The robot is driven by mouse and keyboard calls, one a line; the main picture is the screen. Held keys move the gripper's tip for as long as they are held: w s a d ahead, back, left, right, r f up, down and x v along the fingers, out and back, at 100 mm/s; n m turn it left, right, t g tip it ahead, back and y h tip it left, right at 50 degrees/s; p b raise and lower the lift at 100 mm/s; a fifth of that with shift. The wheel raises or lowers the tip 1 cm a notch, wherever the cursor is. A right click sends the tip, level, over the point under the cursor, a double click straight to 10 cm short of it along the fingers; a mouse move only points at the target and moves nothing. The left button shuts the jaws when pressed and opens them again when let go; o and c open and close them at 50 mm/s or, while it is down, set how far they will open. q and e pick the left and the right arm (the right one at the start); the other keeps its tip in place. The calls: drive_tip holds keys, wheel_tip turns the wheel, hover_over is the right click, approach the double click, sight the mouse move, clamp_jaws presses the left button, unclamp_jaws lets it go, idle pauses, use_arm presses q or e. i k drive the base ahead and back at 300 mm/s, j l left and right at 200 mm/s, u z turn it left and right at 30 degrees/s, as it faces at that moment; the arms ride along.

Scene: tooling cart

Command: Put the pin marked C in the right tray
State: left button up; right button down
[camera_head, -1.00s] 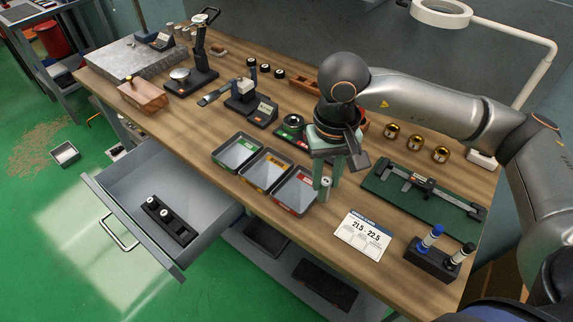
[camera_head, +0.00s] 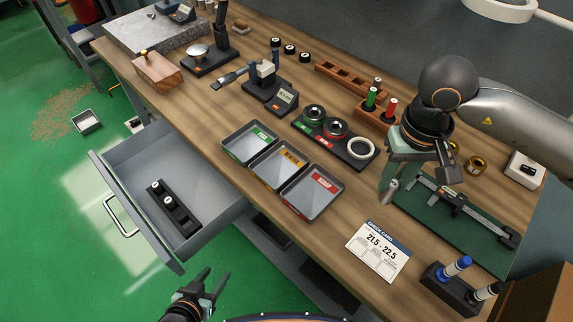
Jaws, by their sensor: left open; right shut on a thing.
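My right gripper (camera_head: 391,178) is shut on a small silver pin (camera_head: 388,194), held over the bench to the right of the trays. Its marking is too small to read, and its upper part is hidden by the fingers. The right tray (camera_head: 335,204), with a red label, is empty. The middle tray (camera_head: 259,177) has a yellow label and the left tray (camera_head: 230,149) a green one; both look empty. My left gripper (camera_head: 209,287) is open and empty over the floor, in front of the bench.
The check card (camera_head: 378,251) lies right of the trays. A green mat with a caliper (camera_head: 455,197) and a black stand (camera_head: 447,290) with blue and black-topped gauges are further right. A ring-gauge holder (camera_head: 362,163) sits behind the trays. The open drawer (camera_head: 122,153) sticks out.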

sight(281, 168)
drive_tip(key=k+j, duration=0.1)
drive_tip(key=j, duration=0.9)
drive_tip(key=i+j+u, duration=0.15)
drive_tip(key=j, duration=0.15)
drive_tip(key=k, duration=0.05)
